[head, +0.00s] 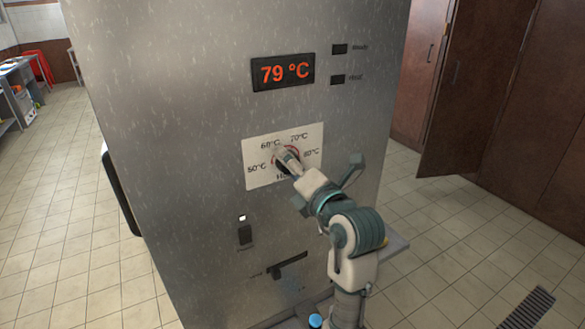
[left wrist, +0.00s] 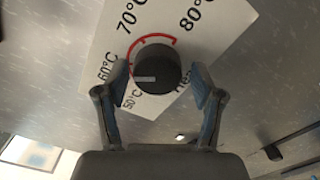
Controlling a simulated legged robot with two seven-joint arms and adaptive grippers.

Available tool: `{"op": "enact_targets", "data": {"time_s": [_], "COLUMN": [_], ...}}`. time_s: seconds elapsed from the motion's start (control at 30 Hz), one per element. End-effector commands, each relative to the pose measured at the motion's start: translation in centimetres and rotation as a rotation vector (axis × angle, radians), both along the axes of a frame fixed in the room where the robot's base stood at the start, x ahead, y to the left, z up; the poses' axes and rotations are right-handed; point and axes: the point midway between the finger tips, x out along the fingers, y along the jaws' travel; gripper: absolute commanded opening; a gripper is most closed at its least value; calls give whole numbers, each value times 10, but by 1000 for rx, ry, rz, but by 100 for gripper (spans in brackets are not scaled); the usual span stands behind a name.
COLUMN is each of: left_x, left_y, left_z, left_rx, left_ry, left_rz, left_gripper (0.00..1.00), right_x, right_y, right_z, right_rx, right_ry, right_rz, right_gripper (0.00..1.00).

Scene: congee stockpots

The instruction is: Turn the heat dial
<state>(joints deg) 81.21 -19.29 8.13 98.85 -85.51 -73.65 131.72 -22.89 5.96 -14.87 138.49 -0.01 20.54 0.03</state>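The heat dial (left wrist: 158,68) is a dark round knob with a pale pointer line, on a white scale plate (left wrist: 100,45) marked 50 to 80 °C with a red arc. My left gripper (left wrist: 160,85) has one finger on each side of the dial, apart, with small gaps seeming to show beside it; contact is hard to judge. In the head view the left gripper (head: 287,160) is at the scale plate (head: 256,180) and hides most of the dial. The red display (head: 283,72) above reads 79 °C. My right gripper is out of view.
The steel cabinet front (head: 190,100) carries two small dark indicators (head: 339,49) at upper right, a dark switch (head: 245,234) and a slotted lever (head: 288,266) below. Brown doors (head: 480,80) stand behind at right. Tiled floor is free on both sides.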

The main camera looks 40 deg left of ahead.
Motion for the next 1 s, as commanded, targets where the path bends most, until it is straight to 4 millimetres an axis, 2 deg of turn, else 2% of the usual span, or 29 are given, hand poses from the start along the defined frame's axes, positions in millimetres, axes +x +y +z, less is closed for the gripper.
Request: {"op": "enact_targets", "data": {"time_s": [0.37,0.47,0.8,1.0], "left_x": [-4,-7,-35,-44], "left_y": [-5,-17,-83,-106], "left_z": [0,-1,-1,-2], "left_rx": [-1,-1,1,0], "left_ry": [0,0,0,1], "left_rz": [3,0,3,2], "left_gripper": [75,75,75,75], "right_x": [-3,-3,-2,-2], "right_y": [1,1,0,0], "right_z": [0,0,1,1], "right_rx": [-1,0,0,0], "right_ry": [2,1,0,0], "right_rz": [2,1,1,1], "right_gripper": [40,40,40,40]}}
